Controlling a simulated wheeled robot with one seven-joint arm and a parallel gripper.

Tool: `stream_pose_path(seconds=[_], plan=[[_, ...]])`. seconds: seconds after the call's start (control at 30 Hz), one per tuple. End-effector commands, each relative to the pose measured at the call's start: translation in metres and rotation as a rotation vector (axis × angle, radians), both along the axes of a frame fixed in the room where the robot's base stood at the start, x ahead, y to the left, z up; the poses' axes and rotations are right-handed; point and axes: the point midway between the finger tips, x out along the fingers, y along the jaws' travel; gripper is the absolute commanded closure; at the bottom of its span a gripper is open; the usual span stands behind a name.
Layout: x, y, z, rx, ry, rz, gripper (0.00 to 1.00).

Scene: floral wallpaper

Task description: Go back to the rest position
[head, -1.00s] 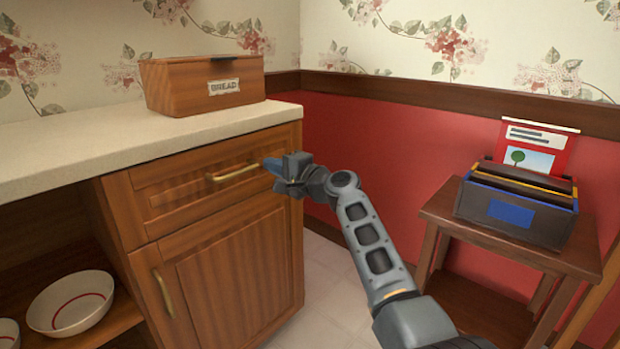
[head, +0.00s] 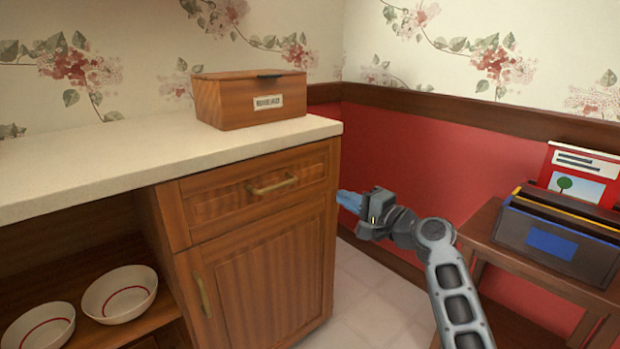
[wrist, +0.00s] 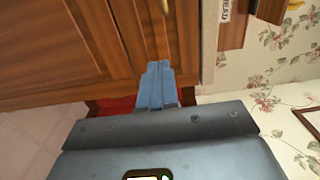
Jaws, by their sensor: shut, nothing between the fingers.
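My gripper (head: 350,201) is in the head view, just right of the wooden cabinet's front corner. Its blue fingers point left toward the cabinet and are shut with nothing between them. The wrist view shows the blue fingers (wrist: 157,85) closed together in front of the cabinet's wooden front (wrist: 60,45). The drawer (head: 258,186) below the counter is closed, and its brass handle (head: 273,185) is clear of my gripper. The cabinet door below is closed too.
A wooden bread box (head: 250,98) stands on the pale counter (head: 90,160). Two bowls (head: 119,294) sit on the open shelf at lower left. A small side table (head: 480,235) with a file box (head: 560,235) stands at right. Bare floor shows between cabinet and table.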

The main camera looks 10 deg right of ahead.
Motion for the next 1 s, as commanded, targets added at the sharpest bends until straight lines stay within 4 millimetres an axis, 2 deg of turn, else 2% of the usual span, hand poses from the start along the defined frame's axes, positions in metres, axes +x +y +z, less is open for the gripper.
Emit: stream_pose_path(seconds=[0.13, 0.27, 0.4, 0.6, 0.8, 1.0], plan=[[-0.017, -0.003, -0.031, -0.045, 0.018, -0.033, 1.0], [-0.054, -0.009, -0.083, -0.143, 0.043, -0.094, 1.0], [-0.106, -0.016, -0.136, -0.275, 0.064, -0.16, 1.0], [-0.188, -0.025, -0.19, -0.47, 0.08, -0.234, 1.0], [-0.274, -0.032, -0.221, -0.669, 0.079, -0.278, 1.0], [-0.361, -0.035, -0.228, -0.864, 0.059, -0.3, 1.0]])
